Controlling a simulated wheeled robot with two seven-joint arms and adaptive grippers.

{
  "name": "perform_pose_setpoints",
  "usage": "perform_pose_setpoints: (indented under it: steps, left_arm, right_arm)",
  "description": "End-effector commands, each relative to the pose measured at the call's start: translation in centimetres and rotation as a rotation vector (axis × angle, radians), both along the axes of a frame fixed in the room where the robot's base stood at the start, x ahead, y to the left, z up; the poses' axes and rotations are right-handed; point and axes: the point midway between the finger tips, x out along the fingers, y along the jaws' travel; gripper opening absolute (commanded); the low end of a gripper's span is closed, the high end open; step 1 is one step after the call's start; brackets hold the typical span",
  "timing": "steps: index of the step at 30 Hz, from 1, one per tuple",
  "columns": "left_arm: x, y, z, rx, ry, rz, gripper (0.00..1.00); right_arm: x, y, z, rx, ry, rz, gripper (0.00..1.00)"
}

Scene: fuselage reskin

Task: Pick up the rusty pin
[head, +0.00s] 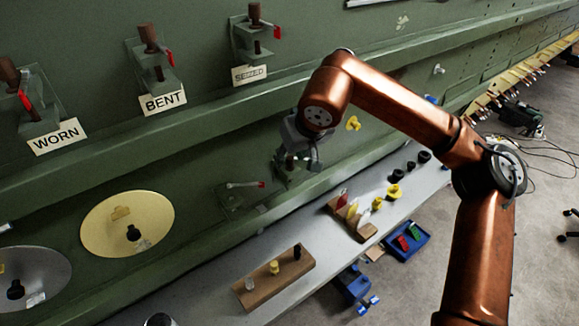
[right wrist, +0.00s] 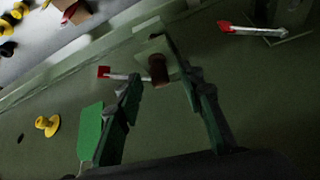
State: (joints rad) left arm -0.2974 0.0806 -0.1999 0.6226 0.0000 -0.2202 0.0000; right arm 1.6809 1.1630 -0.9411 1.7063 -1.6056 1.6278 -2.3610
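A rusty brown pin (right wrist: 158,70) stands in a pale bracket plate on the green panel in the right wrist view. A lever with a red end (right wrist: 112,73) lies beside it. My right gripper (right wrist: 153,64) is open, its two fingers on either side of the pin; I cannot tell whether they touch it. In the head view the right gripper (head: 300,160) is low on the green wall and covers this pin. More rusty brown pins sit in wall brackets above the labels WORN (head: 9,72), BENT (head: 148,35) and a third, hard to read (head: 254,13). My left gripper is not in view.
A grey shelf (head: 215,300) below holds a wooden block (head: 262,286) with small pegs, a second block (head: 362,230) with coloured pieces, and black and yellow rings. A blue tray (head: 420,242) is beyond. Another red-ended lever bracket (head: 240,200) is left of my right gripper.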

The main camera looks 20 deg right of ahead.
Motion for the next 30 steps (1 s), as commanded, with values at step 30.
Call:
perform_pose_setpoints:
  steps: [30]
  left_arm:
    - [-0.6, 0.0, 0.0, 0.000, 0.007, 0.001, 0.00]
  right_arm:
    - [-0.1, -0.1, 0.1, 0.000, -0.001, -0.001, 0.00]
